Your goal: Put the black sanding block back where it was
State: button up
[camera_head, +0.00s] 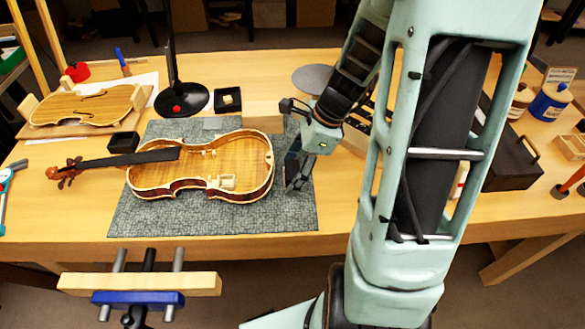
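A small black block (125,140) lies at the left edge of the grey mat (140,220), just behind the violin's neck. It looks like the sanding block, but I cannot be sure at this size. My gripper (297,184) points down over the right part of the mat, just right of the violin body (225,165). Its fingers are dark and small in the picture. I cannot tell whether they are open or shut, or whether anything is between them.
A black lamp base (182,100) and a small black tray (228,107) stand behind the mat. A light wooden block (263,124) sits at the mat's back edge. A violin plate (85,106) lies at the left. The mat's front strip is clear. A vise (140,284) juts out in front.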

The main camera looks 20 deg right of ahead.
jog(key=shift+d+r, duration=0.1)
jog(key=shift+r, duration=0.4)
jog(key=p+v, duration=0.2)
jog(key=v, duration=0.9)
jog(key=shift+p, duration=0.3)
jog(key=shift+d+r, duration=0.15)
